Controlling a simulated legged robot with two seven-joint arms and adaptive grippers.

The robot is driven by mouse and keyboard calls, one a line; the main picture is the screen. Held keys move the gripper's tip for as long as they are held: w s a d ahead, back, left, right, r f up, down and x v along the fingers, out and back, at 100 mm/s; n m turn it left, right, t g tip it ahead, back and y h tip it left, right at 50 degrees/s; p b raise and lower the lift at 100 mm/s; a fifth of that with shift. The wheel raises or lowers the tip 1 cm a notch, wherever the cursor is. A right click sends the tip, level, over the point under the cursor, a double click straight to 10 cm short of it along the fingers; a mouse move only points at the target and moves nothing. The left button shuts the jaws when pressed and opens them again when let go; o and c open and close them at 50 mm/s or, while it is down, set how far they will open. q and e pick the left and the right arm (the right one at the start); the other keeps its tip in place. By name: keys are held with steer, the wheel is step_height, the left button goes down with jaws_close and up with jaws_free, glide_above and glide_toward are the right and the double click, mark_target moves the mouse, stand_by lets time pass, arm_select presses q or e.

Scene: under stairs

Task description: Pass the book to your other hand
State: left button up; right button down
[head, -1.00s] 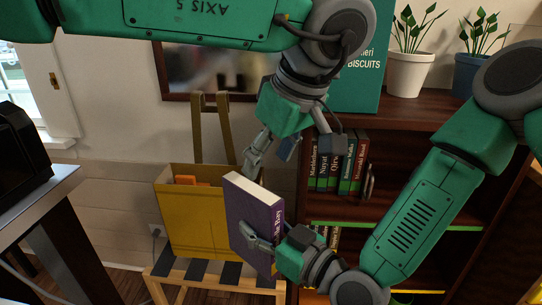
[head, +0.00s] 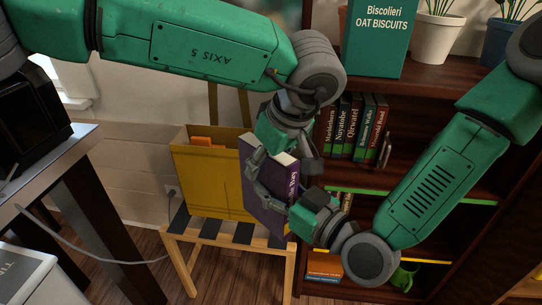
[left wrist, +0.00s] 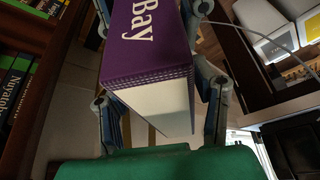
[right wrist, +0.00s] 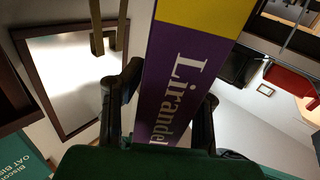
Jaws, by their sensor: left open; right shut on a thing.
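The purple book (head: 262,200) stands upright in the head view, in front of the yellow bag. My right gripper (head: 278,205) is shut on its lower part from the right. In the right wrist view the book's spine (right wrist: 185,85) passes between the fingers. My left gripper (head: 272,165) is open at the top of the book, coming down from above. In the left wrist view the book's end (left wrist: 150,75) lies between the two spread fingers (left wrist: 160,105), with gaps beside it. Part of the book's top is hidden behind my left gripper in the head view.
A yellow bag (head: 205,180) stands on a wooden stool (head: 185,260) behind the book. A bookshelf (head: 430,160) with several books (head: 350,125), a biscuit box (head: 378,35) and potted plants is at the right. A table (head: 55,165) is at the left.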

arm_select(q)
steer(key=shift+c, duration=0.4)
jaws_close()
arm_select(e)
steer(key=c, duration=1.1)
jaws_free()
steer(key=shift+a, duration=0.1)
